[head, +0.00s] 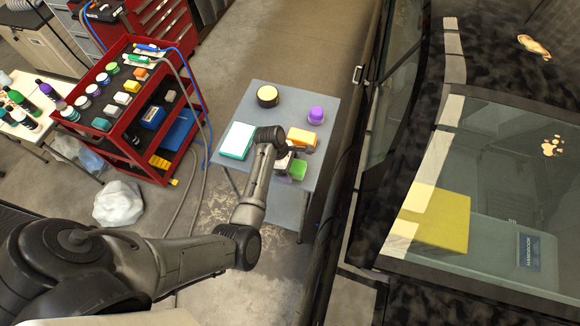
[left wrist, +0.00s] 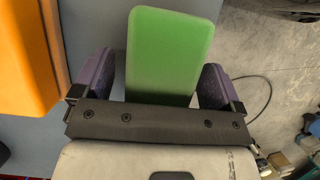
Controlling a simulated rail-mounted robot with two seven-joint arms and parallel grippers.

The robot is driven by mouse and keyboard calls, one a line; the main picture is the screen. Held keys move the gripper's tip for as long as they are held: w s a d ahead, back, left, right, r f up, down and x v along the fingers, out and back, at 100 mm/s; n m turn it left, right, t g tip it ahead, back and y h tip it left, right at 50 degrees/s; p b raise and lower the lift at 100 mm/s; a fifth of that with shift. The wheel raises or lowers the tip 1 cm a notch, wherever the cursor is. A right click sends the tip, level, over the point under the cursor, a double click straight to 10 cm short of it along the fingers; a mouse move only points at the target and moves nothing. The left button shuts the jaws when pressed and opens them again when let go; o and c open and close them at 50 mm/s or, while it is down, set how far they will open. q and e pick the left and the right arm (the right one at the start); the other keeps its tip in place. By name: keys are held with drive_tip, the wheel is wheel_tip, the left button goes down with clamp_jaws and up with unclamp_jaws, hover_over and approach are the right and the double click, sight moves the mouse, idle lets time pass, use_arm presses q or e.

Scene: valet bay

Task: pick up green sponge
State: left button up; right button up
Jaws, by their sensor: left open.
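The green sponge (head: 298,169) lies on the small grey table near its front right part. In the left wrist view the green sponge (left wrist: 166,50) is a rounded block between the two fingers. My left gripper (head: 291,165) is over the table at the sponge, and its two purple-grey fingers also show in the left wrist view (left wrist: 160,78). The fingers are open, one on each side of the sponge, with a visible gap on both sides. The sponge's near end is hidden by the gripper body. My right gripper is not in view.
An orange block (head: 303,138) stands close beside the left gripper. The grey table (head: 234,182) also holds a teal-and-white box (head: 237,141), a yellow-topped round tin (head: 267,95) and a purple-capped item (head: 316,115). A dark car (head: 362,200) stands close on the right. A red cart (head: 113,139) is at the left.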

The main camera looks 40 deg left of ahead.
use_arm(q)
drive_tip(key=c, duration=1)
drive_tip(key=shift+r, duration=0.1)
wheel_tip(320, 180, up, 10)
drive_tip(key=shift+r+b, duration=0.1)
drive_tip(key=shift+b, duration=0.7)
